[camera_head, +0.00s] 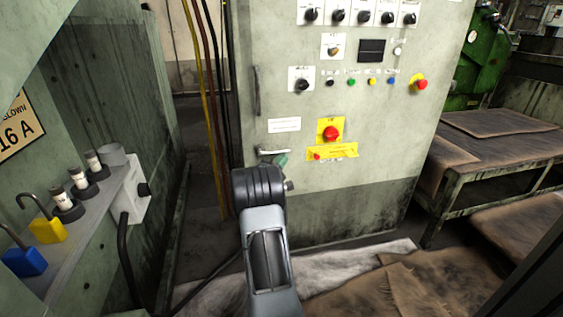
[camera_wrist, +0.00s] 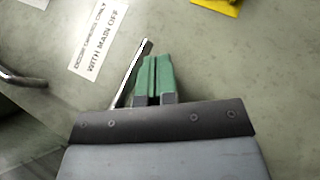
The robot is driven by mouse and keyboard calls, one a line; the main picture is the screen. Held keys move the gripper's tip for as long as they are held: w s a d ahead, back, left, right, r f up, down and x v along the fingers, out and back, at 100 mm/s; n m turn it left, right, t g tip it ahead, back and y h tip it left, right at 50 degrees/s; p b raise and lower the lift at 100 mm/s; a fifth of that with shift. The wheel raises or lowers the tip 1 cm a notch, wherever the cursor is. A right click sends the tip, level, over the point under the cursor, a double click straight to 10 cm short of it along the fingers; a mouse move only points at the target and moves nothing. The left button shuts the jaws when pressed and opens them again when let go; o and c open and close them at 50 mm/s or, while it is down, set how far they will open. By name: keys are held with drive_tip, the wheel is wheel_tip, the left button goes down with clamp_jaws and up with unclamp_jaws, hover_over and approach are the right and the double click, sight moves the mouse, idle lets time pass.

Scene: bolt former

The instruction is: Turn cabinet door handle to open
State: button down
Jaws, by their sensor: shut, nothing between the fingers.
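The cabinet (camera_head: 300,215) is a tall grey-green box with its door closed. Its silver lever handle (camera_head: 272,151) is about level in the head view, low near the left edge. In the wrist view the handle (camera_wrist: 133,72) is a slanted metal bar just left of the green fingers. My gripper (camera_head: 281,160) is at the handle's right end. In the wrist view my gripper (camera_wrist: 155,72) has its green fingertips shut together with nothing between them. They are beside the handle; I cannot tell if they touch it. My wrist hides the handle's base in the wrist view.
A dark vertical grab bar (camera_head: 256,90) is above the handle. A red emergency button (camera_head: 331,133) on yellow sits to the right. A shelf with padlocks (camera_head: 47,229) is at left, a worn table (camera_head: 480,145) at right. Yellow and dark cables (camera_head: 205,90) hang left of the cabinet.

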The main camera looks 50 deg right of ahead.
drive_tip(key=shift+a, duration=0.1)
drive_tip(key=p+v, duration=0.3)
drive_tip(key=v, duration=1)
drive_tip(key=shift+a+f+p, duration=0.2)
drive_tip(key=shift+p, duration=0.1)
idle(0.3)
